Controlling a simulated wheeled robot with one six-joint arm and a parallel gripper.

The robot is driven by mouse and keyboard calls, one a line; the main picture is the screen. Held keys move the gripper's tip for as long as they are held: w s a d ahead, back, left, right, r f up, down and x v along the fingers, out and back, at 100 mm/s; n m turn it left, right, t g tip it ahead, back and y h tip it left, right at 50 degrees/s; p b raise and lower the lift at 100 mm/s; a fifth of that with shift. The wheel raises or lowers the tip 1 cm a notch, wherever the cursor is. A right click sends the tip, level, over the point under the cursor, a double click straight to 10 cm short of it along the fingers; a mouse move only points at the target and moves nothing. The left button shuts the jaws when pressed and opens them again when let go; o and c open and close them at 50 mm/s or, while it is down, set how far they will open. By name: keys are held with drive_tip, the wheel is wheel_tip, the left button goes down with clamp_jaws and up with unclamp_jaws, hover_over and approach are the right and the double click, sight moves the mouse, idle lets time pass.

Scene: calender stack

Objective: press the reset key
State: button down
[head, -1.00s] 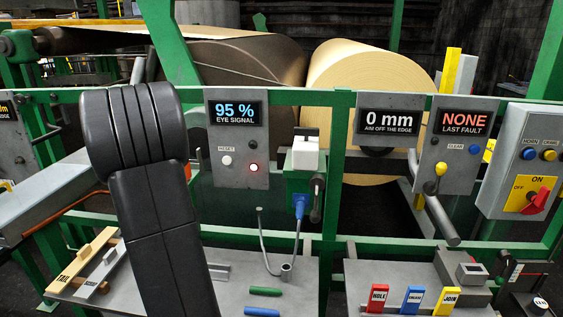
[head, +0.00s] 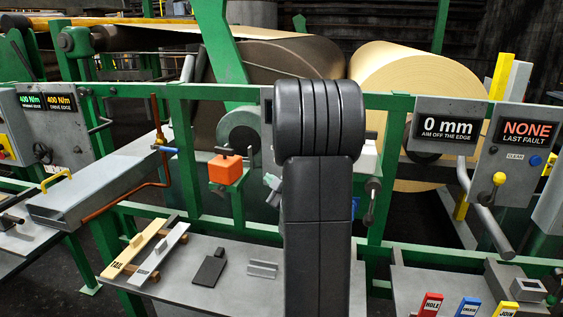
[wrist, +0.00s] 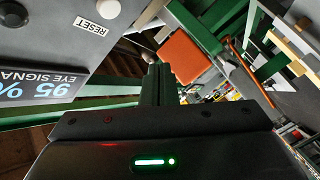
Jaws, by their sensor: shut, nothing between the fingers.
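The reset key is a round white button (wrist: 107,8) at the top edge of the wrist view, cut off by the frame. The RESET label (wrist: 90,25) beside it appears upside down on the grey panel (wrist: 128,15). My gripper (wrist: 158,72) is shut and empty in the wrist view. Its fingertips appear to the right of and below the button in the picture, apart from it.
The eye signal display (wrist: 35,85) and a dark round knob (wrist: 13,13) share the key's panel. An orange box (head: 225,168) hangs left of my arm, near green rails (head: 180,130). A grey bench (head: 225,285) with tools lies below. The last fault panel (head: 520,150) is at right.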

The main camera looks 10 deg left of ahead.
drive_tip(key=w+p, duration=0.3)
drive_tip(key=w, duration=0.5)
drive_tip(key=shift+w+d, duration=0.15)
drive_tip(key=shift+w, duration=0.25)
drive_tip(key=shift+w, duration=0.15)
idle(1.7)
drive_tip(key=shift+w, duration=0.25)
drive_tip(key=shift+w+b, duration=0.35)
drive_tip(key=shift+w, duration=0.1)
idle(0.7)
drive_tip(key=shift+s, duration=0.15)
drive_tip(key=shift+s+b, duration=0.65)
drive_tip(key=shift+s, duration=0.05)
